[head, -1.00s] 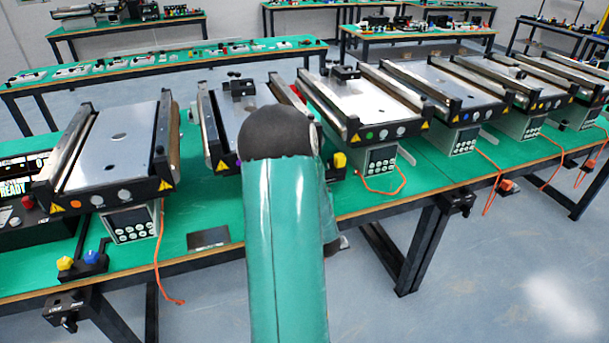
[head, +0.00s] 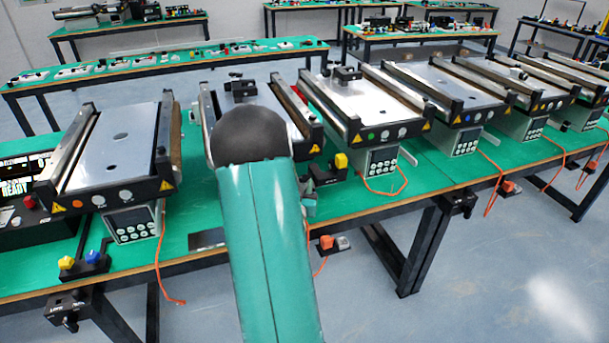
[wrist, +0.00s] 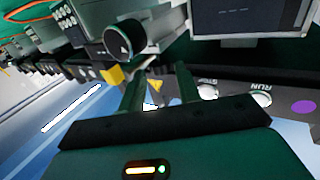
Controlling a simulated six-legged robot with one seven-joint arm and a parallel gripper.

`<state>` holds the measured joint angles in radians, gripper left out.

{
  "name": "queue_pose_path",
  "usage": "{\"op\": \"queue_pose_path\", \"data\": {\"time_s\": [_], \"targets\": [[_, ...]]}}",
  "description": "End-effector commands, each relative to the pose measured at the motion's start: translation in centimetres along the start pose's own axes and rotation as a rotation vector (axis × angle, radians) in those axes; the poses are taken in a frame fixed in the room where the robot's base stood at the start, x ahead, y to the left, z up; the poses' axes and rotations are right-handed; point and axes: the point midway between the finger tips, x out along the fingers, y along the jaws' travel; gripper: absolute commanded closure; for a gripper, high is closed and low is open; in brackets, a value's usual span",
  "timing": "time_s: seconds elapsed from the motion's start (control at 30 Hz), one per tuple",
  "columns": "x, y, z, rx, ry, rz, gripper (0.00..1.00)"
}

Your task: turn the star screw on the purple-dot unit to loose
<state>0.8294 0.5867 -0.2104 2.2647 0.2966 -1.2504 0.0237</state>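The purple-dot unit (head: 306,137) is the second conveyor from the left in the head view, its front largely hidden behind my arm. Its purple dot (wrist: 303,108) shows at the right of the wrist view, beside round white RUN buttons. My gripper (wrist: 160,88) has its two green fingers apart, near the unit's front plate, with no object clearly held between them. I cannot tell for certain which part is the star screw.
A grey control box with a screen (wrist: 250,20) and a dark round part (wrist: 125,38) are close to the fingers. Other conveyors (head: 130,130) stand on both sides on the green table. Orange cables (head: 160,260) hang over the front edge. Yellow and blue knobs (head: 93,258) sit front left.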

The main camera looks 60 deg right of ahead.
Motion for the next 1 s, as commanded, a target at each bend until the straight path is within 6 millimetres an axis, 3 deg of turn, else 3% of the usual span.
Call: {"op": "queue_pose_path", "data": {"time_s": [0.1,0.3,0.67,0.83,1.0], "targets": [[2.4,0.0,0.0,0.000,0.001,0.000,0.67],[5.1,0.0,0.0,0.001,0.000,0.000,0.67],[5.8,0.0,0.0,0.000,-0.001,-0.001,0.67],[5.8,0.0,0.0,0.000,-0.001,-0.001,0.96],[5.8,0.0,0.0,0.000,0.000,-0.008,0.99]]}}
